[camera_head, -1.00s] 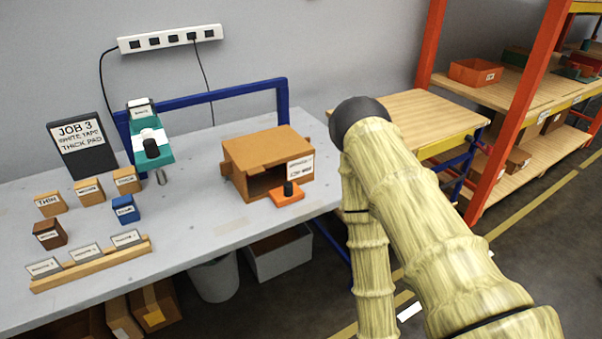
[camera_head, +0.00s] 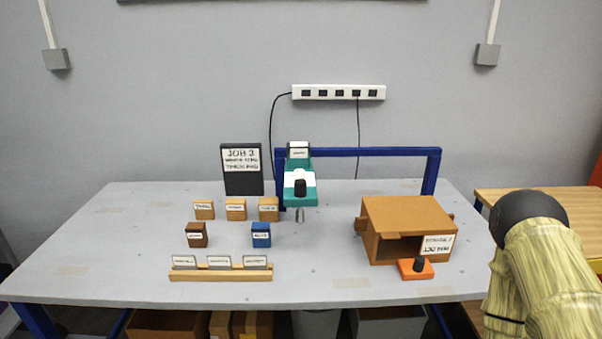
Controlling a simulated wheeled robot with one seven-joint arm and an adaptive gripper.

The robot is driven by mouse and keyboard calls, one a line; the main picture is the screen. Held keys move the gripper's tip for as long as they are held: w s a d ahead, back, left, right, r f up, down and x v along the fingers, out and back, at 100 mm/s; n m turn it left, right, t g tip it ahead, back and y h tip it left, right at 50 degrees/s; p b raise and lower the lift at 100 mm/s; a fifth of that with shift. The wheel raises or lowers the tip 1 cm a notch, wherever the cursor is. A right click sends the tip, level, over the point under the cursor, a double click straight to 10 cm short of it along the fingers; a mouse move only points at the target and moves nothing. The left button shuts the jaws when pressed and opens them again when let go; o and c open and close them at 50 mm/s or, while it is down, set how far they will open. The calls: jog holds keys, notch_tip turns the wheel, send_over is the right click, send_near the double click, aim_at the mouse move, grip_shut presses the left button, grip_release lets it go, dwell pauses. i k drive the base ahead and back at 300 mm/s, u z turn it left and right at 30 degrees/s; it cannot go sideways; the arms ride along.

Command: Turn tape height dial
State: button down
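The pen plotter's teal head (camera_head: 301,190) hangs from a blue frame (camera_head: 365,152) over the grey table. A black knob (camera_head: 300,188) sits on the teal head's white front, and a metal tip (camera_head: 300,215) points down below it. A second black knob (camera_head: 418,265) stands on an orange plate (camera_head: 416,270) at the front of a brown box (camera_head: 408,220). I cannot tell which knob is the tape height dial. My gripper is out of view; only part of my arm shows at the right edge.
A dark sign (camera_head: 242,169) reads JOB 3, white tape, thick pad. Several small labelled blocks (camera_head: 236,208) and a wooden card rack (camera_head: 221,273) stand on the left half of the table (camera_head: 110,230). A wooden table (camera_head: 535,200) is at the right.

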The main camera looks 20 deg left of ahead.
aim_at(298, 173)
jog(key=u, duration=0.45)
jog(key=k, duration=0.55)
jog(key=u, duration=1.25)
jog(key=i, duration=0.85)
jog(key=z, duration=0.7)
jog(key=i, duration=0.45)
jog(key=z, duration=0.55)
